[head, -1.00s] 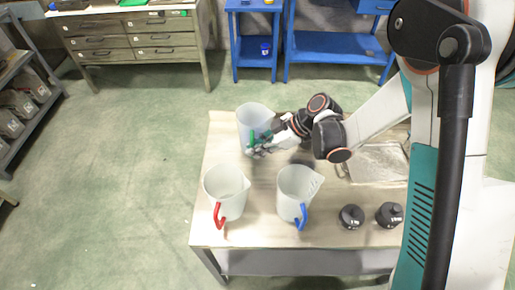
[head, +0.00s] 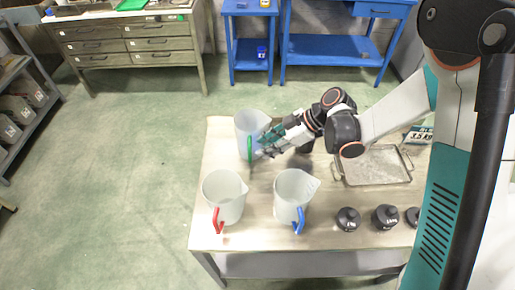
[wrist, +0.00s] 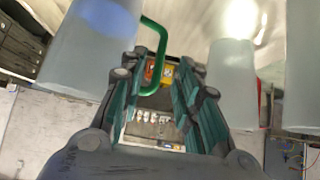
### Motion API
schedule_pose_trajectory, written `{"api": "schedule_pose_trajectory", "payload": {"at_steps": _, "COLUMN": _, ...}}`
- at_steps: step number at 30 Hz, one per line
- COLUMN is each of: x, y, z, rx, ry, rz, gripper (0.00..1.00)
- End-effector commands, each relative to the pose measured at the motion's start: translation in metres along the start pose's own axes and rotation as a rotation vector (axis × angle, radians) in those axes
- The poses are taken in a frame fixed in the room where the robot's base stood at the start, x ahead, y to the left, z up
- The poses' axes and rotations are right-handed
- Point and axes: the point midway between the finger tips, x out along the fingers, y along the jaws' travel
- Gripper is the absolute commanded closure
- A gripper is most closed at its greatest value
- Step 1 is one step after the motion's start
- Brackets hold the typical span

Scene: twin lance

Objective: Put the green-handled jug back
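The green-handled jug (head: 247,122) is translucent white and stands upright at the back left of the table (head: 268,190). Its green handle (head: 250,150) faces the front; in the wrist view the handle (wrist: 148,88) shows between the fingers, nearer the left one. My gripper (head: 264,146) is just right of the handle, with its fingers apart. In the wrist view my gripper (wrist: 165,75) is open and a clear gap separates the handle from the right finger. I cannot tell whether the left finger touches it.
A red-handled jug (head: 223,190) and a blue-handled jug (head: 293,187) stand nearer the front edge. Several dark weights (head: 385,217) are at the front right. A metal tray (head: 375,166) lies behind them, with a small sign (head: 418,135) beyond. The table between the jugs is clear.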

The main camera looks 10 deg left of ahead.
Motion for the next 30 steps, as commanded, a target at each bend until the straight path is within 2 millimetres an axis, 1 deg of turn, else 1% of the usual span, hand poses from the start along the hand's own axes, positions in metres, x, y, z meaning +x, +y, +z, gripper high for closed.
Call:
{"api": "schedule_pose_trajectory", "payload": {"at_steps": 1, "x": -0.014, "y": 0.0, "z": -0.002, "rx": 0.001, "ry": 0.0, "rz": 0.001, "gripper": 0.7}}
{"api": "schedule_pose_trajectory", "payload": {"at_steps": 3, "x": -0.028, "y": 0.001, "z": -0.001, "rx": 0.002, "ry": 0.0, "rz": 0.002, "gripper": 0.7}}
{"api": "schedule_pose_trajectory", "payload": {"at_steps": 6, "x": -0.043, "y": 0.0, "z": -0.001, "rx": 0.001, "ry": 0.0, "rz": 0.001, "gripper": 0.7}}
{"api": "schedule_pose_trajectory", "payload": {"at_steps": 9, "x": -0.055, "y": 0.0, "z": -0.001, "rx": 0.001, "ry": 0.0, "rz": 0.001, "gripper": 0.7}}
{"api": "schedule_pose_trajectory", "payload": {"at_steps": 13, "x": -0.063, "y": 0.0, "z": 0.0, "rx": 0.0, "ry": 0.0, "rz": 0.0, "gripper": 0.7}}
{"api": "schedule_pose_trajectory", "payload": {"at_steps": 20, "x": -0.065, "y": 0.0, "z": 0.0, "rx": 0.003, "ry": -0.002, "rz": 0.001, "gripper": 0.7}}
{"api": "schedule_pose_trajectory", "payload": {"at_steps": 23, "x": -0.074, "y": -0.001, "z": -0.003, "rx": 0.038, "ry": -0.019, "rz": 0.017, "gripper": 0.7}}
{"api": "schedule_pose_trajectory", "payload": {"at_steps": 26, "x": -0.093, "y": -0.005, "z": -0.007, "rx": 0.124, "ry": -0.057, "rz": 0.055, "gripper": 0.7}}
{"api": "schedule_pose_trajectory", "payload": {"at_steps": 30, "x": -0.131, "y": -0.017, "z": -0.013, "rx": 0.301, "ry": -0.129, "rz": 0.145, "gripper": 0.7}}
